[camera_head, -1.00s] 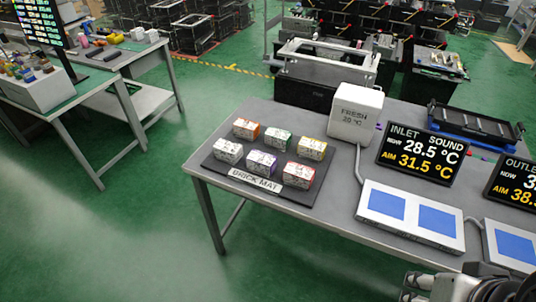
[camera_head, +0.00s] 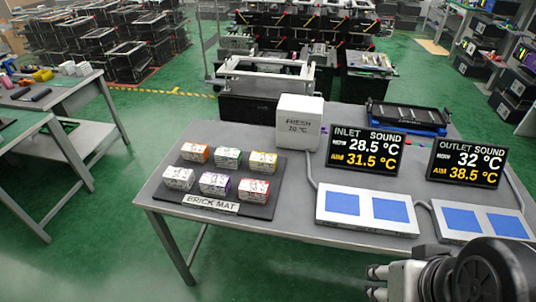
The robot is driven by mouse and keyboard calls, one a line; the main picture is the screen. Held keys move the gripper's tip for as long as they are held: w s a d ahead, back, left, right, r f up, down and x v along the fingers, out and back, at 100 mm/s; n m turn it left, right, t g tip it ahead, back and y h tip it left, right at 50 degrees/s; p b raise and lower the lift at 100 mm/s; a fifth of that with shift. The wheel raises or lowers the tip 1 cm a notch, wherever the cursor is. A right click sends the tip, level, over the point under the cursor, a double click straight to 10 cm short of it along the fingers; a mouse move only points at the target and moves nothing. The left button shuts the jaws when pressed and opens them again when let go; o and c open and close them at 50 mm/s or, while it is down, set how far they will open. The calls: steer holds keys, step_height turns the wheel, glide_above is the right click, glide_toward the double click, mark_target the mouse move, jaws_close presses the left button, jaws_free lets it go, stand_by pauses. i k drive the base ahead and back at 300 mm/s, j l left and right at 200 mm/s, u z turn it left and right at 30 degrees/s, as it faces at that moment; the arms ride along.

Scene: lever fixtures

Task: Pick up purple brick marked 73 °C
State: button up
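The purple brick (camera_head: 215,184) sits in the front row, middle, on the dark brick mat (camera_head: 264,212). Its top and front carry white labels, and the print is too small to read. Orange (camera_head: 195,152), green (camera_head: 228,158) and yellow (camera_head: 263,162) bricks form the back row. A white or grey brick (camera_head: 178,178) and a red brick (camera_head: 253,190) flank the purple one. My gripper (camera_head: 374,283) is at the bottom right, in front of the table and well apart from the bricks. Its fingers are small and partly seen, so I cannot tell whether they are open.
A white box marked FRESH 20 °C (camera_head: 299,123) stands behind the mat. Inlet (camera_head: 364,151) and outlet (camera_head: 467,163) displays stand at the right, with two blue-squared panels (camera_head: 366,210) before them. A black tray (camera_head: 408,116) lies at the back. Bare table (camera_head: 291,227) shows between mat and panels.

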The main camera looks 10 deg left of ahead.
mark_target(211, 183)
steer(key=u, duration=1.25)
